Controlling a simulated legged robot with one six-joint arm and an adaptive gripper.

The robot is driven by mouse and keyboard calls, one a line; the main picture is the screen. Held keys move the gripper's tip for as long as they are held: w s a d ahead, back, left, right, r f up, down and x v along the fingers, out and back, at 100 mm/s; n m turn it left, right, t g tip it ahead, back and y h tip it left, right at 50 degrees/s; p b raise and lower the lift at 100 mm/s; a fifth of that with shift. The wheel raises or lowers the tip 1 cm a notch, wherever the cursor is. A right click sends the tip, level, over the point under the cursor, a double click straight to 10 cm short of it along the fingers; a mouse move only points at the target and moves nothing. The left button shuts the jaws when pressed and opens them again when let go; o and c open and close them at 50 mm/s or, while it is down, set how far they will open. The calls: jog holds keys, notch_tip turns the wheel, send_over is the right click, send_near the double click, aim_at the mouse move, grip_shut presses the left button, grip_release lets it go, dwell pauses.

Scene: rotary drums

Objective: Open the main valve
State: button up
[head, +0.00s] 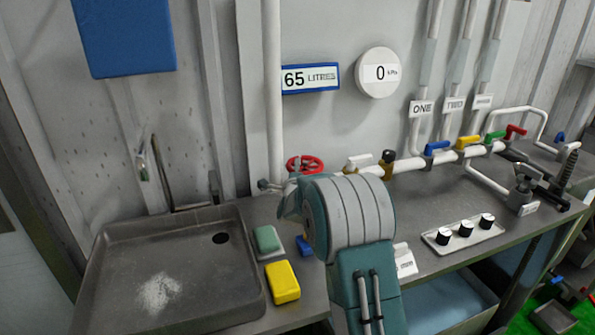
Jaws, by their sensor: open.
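A red round handwheel (305,165) stands by the white vertical pipe near the wall; I cannot tell whether it is the main valve. A dark and brass-coloured fitting (388,163) sits on the white horizontal pipe (415,162) to its right. Blue (437,147), yellow (467,141), green (495,136) and red (516,131) levers follow along that pipe. My teal and grey arm rises from the bottom centre and covers the bench just below the handwheel. My gripper cannot be made out, and its fingertips may be hidden behind the arm.
A litres display (310,78) reads 65, and a round gauge (378,72) reads 0. A sink (100,290) is at left. A green sponge (267,239) and yellow block (282,282) lie beside it. Black knobs (465,229) and a dark clamp-like tool (540,185) are at right.

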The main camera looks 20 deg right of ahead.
grip_shut()
jog(key=shift+s+d+n+y, duration=0.1)
jog(key=shift+n+y, duration=0.2)
jog(key=shift+y, duration=0.1)
jog(key=shift+s+d+f+n+t+y, duration=0.15)
jog(key=shift+n+t+y, duration=0.1)
jog(key=shift+n+y, duration=0.55)
jog(key=shift+s+d+r+n+t+y, duration=0.15)
jog(key=shift+n+y, duration=0.3)
jog(key=shift+y, duration=0.7)
jog(key=shift+s+d+f+n+t+y, duration=0.1)
jog(key=shift+s+d+n+t+y, duration=0.15)
jog(key=shift+n+y, duration=0.55)
jog(key=shift+s+d+n+g+y, duration=0.1)
jog(key=shift+d+n+g+y, duration=0.15)
jog(key=shift+n+y, duration=0.85)
jog(key=shift+s+d+n+g+y, duration=0.1)
jog(key=shift+n+g+y, duration=0.3)
jog(key=shift+y, duration=1.25)
jog(key=shift+d+n+g+y, duration=0.1)
jog(key=shift+d+n+y, duration=0.1)
jog(key=shift+n+y, duration=1)
jog(key=shift+y, duration=0.5)
